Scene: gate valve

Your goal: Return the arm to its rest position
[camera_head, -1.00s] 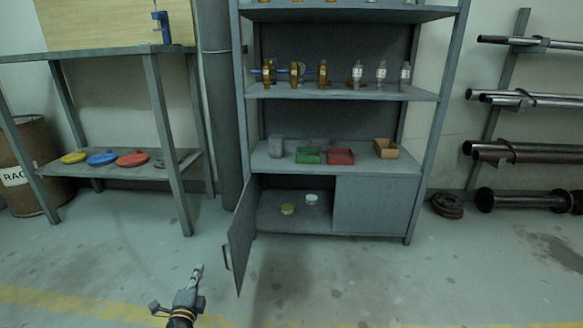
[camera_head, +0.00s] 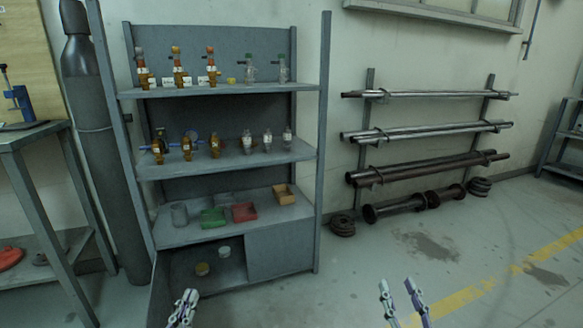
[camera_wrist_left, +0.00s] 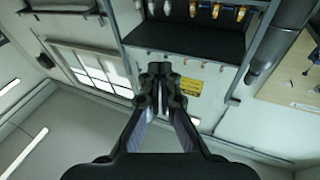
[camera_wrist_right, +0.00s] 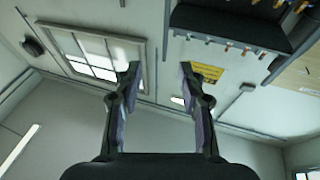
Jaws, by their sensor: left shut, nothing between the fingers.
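My left gripper (camera_head: 186,307) is at the bottom of the head view, in front of the cabinet's open lower part. It is shut and empty, and its fingers meet in the left wrist view (camera_wrist_left: 160,80). My right gripper (camera_head: 405,299) is at the bottom right of the head view, above the open floor. Its fingers are spread and empty, and the gap between them shows in the right wrist view (camera_wrist_right: 158,78). Both wrist views show walls, ceiling and shelf parts behind the fingers. Neither gripper visibly touches anything.
A workbench (camera_head: 30,133) is at left, pipe racks at right.

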